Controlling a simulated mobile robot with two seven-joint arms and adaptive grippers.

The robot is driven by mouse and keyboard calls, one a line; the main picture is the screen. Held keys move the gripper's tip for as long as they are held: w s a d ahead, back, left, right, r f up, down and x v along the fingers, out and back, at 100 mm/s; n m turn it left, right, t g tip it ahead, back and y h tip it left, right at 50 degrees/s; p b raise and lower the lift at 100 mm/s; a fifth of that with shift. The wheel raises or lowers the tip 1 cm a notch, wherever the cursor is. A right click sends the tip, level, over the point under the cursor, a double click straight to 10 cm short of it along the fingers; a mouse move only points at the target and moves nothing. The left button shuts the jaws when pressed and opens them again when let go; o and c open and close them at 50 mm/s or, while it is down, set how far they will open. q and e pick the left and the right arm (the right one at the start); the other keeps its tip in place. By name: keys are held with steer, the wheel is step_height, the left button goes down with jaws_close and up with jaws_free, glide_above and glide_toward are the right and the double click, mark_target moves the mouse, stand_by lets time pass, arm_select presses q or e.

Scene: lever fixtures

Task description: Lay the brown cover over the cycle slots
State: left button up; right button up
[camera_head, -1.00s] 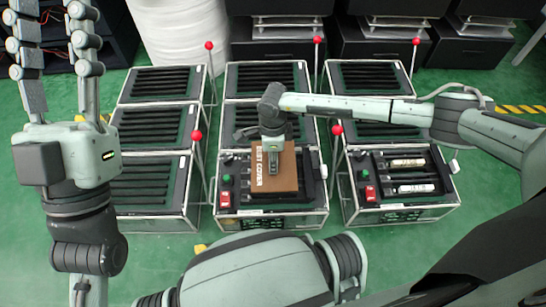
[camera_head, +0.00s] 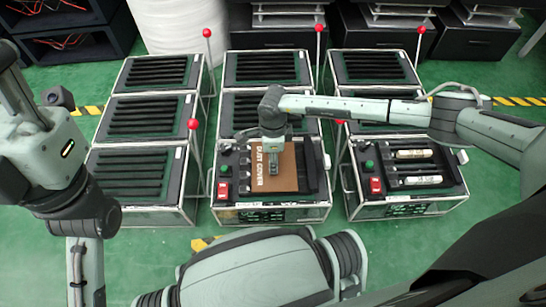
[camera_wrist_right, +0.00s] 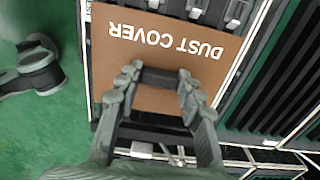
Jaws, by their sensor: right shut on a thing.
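The brown cover (camera_head: 288,172), marked DUST COVER, sits over the middle of the front centre case (camera_head: 300,207). Dark slots (camera_head: 315,165) show along its right side; the part beneath it is hidden. It also shows in the right wrist view (camera_wrist_right: 115,45), lettering upside down. My right gripper (camera_head: 272,168) comes down over the cover and is shut on it; its fingers (camera_wrist_right: 157,78) stand apart across the cover. I cannot tell whether the cover touches the case. My left gripper (camera_head: 12,85) is at the far left, its fingers partly cut off, far from the cover.
A green button (camera_head: 224,170) and a red switch (camera_head: 222,190) sit on the centre case's left strip. The right front case (camera_head: 400,206) holds two pale cylinders (camera_head: 415,154). Red-knobbed levers (camera_head: 194,124) stand between cases. Green floor (camera_head: 150,255) is open in front.

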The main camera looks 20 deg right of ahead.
steer(key=shift+f, duration=0.3)
steer(key=o, duration=1.3)
step_height(320, 180, up, 12)
steer(key=shift+s, duration=0.1)
